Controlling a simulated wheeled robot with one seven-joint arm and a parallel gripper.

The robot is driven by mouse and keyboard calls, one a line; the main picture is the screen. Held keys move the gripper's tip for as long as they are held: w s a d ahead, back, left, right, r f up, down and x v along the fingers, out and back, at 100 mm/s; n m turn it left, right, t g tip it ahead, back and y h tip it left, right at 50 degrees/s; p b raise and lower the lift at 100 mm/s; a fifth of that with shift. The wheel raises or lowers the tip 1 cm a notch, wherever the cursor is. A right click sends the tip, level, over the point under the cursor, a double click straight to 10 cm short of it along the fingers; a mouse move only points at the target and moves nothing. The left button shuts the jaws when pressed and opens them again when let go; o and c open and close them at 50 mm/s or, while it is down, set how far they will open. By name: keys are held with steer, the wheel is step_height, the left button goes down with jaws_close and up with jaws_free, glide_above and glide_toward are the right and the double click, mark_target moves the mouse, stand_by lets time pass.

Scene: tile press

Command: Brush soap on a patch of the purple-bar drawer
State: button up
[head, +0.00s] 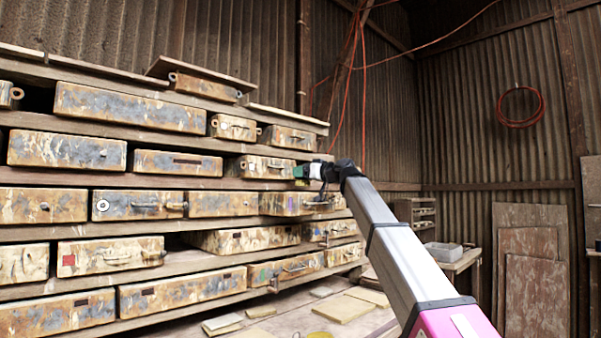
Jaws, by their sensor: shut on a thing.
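My gripper (318,171) is at the right end of the drawer rack, level with the upper middle rows. It is shut on a small green and pale thing (301,171), too small here to tell whether it is a brush. Its tip is close in front of a worn drawer (260,167); I cannot tell if they touch. Worn metal drawers fill the rack. Several have small dark bars, such as one in the upper middle (178,163) and one low down (183,290). I cannot make out which bar is purple. No soap is recognisable.
Some drawers stick out with handles, such as one below my gripper (290,204). Flat boards (343,308) lie on the bench below the rack. A grey tray (444,251) stands on a side table at right. Orange cables (348,75) hang behind my arm.

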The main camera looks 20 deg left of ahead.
steer(key=w, duration=0.1)
steer(key=w+d, duration=0.1)
steer(key=w, duration=0.2)
steer(key=shift+d+f, duration=0.2)
steer(key=shift+f, duration=0.2)
steer(key=shift+w+r, duration=0.1)
steer(key=shift+r, duration=0.1)
steer(key=shift+a, duration=0.15)
steer(key=shift+s+a+r, duration=0.1)
steer(key=shift+s+a, duration=0.5)
steer(key=shift+s, duration=0.65)
steer(key=shift+s+a+r, duration=0.1)
steer(key=shift+s+a, duration=0.5)
steer(key=shift+s, duration=0.6)
steer(key=shift+s+a, duration=0.6)
steer(key=shift+s, duration=0.65)
steer(key=shift+r, duration=0.15)
steer(key=shift+w+r, duration=0.1)
steer(key=shift+r, duration=2.8)
